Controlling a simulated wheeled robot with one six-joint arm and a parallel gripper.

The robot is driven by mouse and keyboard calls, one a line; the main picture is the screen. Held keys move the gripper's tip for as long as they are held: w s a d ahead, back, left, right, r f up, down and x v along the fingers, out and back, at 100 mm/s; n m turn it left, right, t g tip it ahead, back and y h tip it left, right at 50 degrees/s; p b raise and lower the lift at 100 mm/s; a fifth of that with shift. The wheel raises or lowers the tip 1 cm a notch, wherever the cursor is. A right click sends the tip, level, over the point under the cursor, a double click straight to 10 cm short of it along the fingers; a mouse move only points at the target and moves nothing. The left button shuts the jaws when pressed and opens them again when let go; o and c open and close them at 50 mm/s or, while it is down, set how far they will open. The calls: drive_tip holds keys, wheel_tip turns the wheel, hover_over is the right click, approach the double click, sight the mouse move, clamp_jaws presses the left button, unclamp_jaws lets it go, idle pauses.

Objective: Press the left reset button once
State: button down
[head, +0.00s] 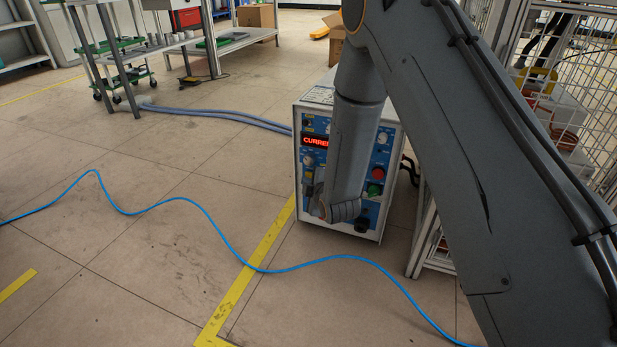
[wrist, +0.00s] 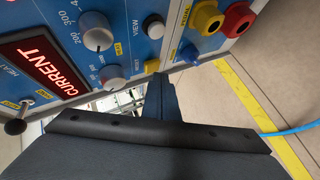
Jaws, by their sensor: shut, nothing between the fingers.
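The heater box (head: 387,215), with a blue front panel and a lit red CURRENT display (head: 314,141), stands on the floor behind my arm. In the wrist view the panel fills the top, with the display (wrist: 45,68), a large grey knob (wrist: 96,31), a smaller knob (wrist: 113,78) and a round light-grey button (wrist: 154,27) marked VIEW. My gripper (wrist: 153,76) is shut and empty, its tips close to the panel's edge below that button; contact cannot be told. In the head view my arm hides the panel's middle.
A red button (head: 378,172) and a green button (head: 374,189) are on the panel's right. Yellow (wrist: 207,18) and red (wrist: 238,19) sockets sit near my gripper. A blue cable (head: 205,210) crosses the floor. A mesh cage (head: 590,90) stands at right; floor at left is mostly open.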

drive_tip(key=shift+w+d, duration=0.15)
drive_tip(key=shift+w, duration=0.25)
idle(0.6)
drive_tip(key=shift+s, duration=0.1)
drive_tip(key=shift+s+a+p, duration=0.25)
drive_tip(key=shift+s+p, duration=0.4)
drive_tip(key=shift+s, duration=0.05)
drive_tip(key=shift+s+a+p, duration=0.3)
drive_tip(key=shift+s+p, duration=0.1)
drive_tip(key=shift+s, duration=0.4)
drive_tip(key=shift+s+a+p, duration=0.3)
drive_tip(key=shift+s+p, duration=0.15)
drive_tip(key=shift+s, duration=0.3)
drive_tip(key=shift+s+a+p, duration=0.3)
drive_tip(key=shift+s+p, duration=0.1)
drive_tip(key=shift+s, duration=0.4)
drive_tip(key=shift+r, duration=0.1)
